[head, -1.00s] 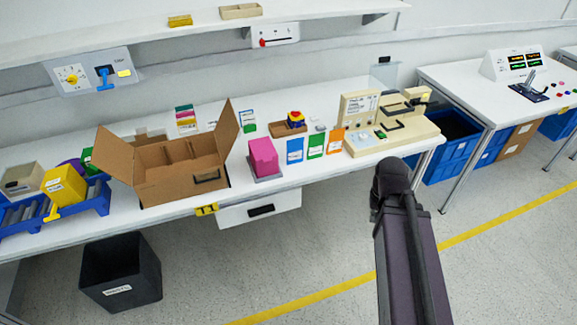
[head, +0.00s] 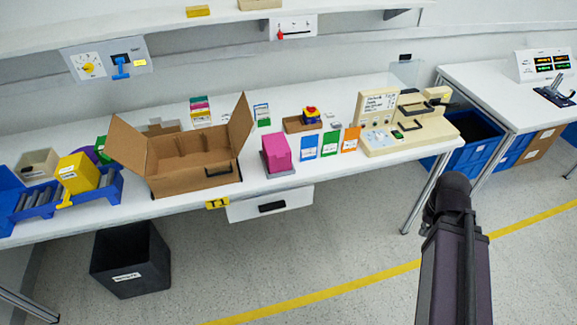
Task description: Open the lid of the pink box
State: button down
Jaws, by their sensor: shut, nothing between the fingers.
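The pink box (head: 277,152) stands upright on a small grey base on the white workbench (head: 330,178), close to the bench's front edge. Its top looks closed, and I cannot make out a lid seam or handle at this size. My arm rises at the lower right, in front of the bench and well to the right of the pink box. It shows only a dark link and a black rounded joint. My gripper and its fingers do not show.
An open cardboard box (head: 195,178) stands just left of the pink box. Blue, green and orange cards (head: 331,144) stand to its right, then a beige device (head: 400,138). A white drawer (head: 270,203) hangs below the bench. A dark bin (head: 130,260) stands on the floor.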

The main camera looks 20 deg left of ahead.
aim_at(276, 143)
jog(key=z, duration=0.15)
jog(key=k, duration=1.2)
jog(key=u, duration=1.3)
jog(key=i, duration=1)
jog(key=u, duration=0.05)
